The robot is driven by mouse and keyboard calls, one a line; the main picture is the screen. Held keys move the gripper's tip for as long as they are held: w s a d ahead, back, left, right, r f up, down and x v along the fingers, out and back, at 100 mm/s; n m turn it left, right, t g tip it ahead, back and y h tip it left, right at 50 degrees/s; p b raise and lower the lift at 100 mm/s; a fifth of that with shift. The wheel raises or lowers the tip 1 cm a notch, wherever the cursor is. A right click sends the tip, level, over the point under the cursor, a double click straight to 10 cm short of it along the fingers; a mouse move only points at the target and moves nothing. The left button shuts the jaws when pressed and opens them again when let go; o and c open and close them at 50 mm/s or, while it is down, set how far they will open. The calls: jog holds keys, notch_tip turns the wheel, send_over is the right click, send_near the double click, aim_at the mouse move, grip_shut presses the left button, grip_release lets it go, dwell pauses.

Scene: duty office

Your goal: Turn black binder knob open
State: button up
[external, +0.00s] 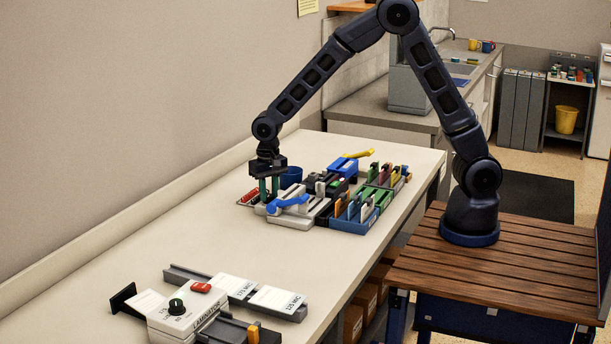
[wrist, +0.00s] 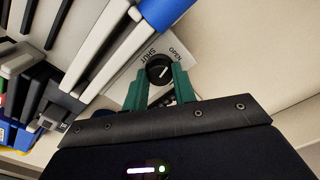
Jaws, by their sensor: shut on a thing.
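The black binder knob (wrist: 159,69) is round, with a white pointer line, on a pale plate. In the external view my gripper (external: 268,188) points down at the left end of the pale binder (external: 297,216) with a blue lever (external: 288,203). The gripper hides the knob there.
A blue cup (external: 291,176) stands just behind my gripper. A second machine with a yellow lever (external: 357,154) and blue and green racks (external: 355,222) of folders stand to the right. A laminator (external: 187,314) is at the front. The bench between is clear.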

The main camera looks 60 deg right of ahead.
aim_at(269, 195)
jog(key=shift+m, duration=1.2)
jog(key=o, duration=1)
notch_tip(269, 195, up, 11)
jog(key=shift+f, duration=0.1)
